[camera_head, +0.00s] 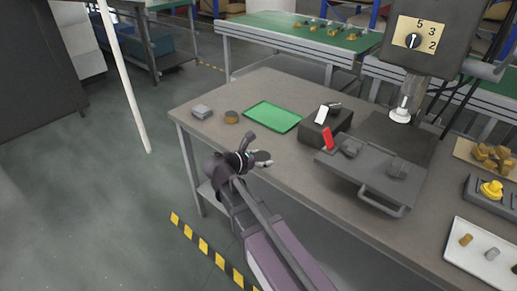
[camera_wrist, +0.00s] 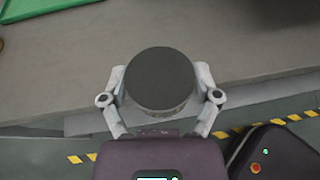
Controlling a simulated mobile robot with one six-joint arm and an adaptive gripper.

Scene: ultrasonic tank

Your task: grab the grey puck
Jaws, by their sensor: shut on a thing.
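The grey puck (camera_wrist: 160,80) is a dark grey disc with a lighter side, held between the two fingers of my gripper (camera_wrist: 160,98) in the wrist view. The fingers touch it on its left and right sides. In the head view my gripper (camera_head: 257,163) is at the front left edge of the table, and the puck (camera_head: 263,156) shows small at its fingertips. The puck looks to be above the table top, but I cannot tell how high.
A green tray (camera_head: 272,116) lies behind my gripper on the table (camera_head: 300,165). A black box (camera_head: 322,128) and a grey lidded unit (camera_head: 372,170) are to the right.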

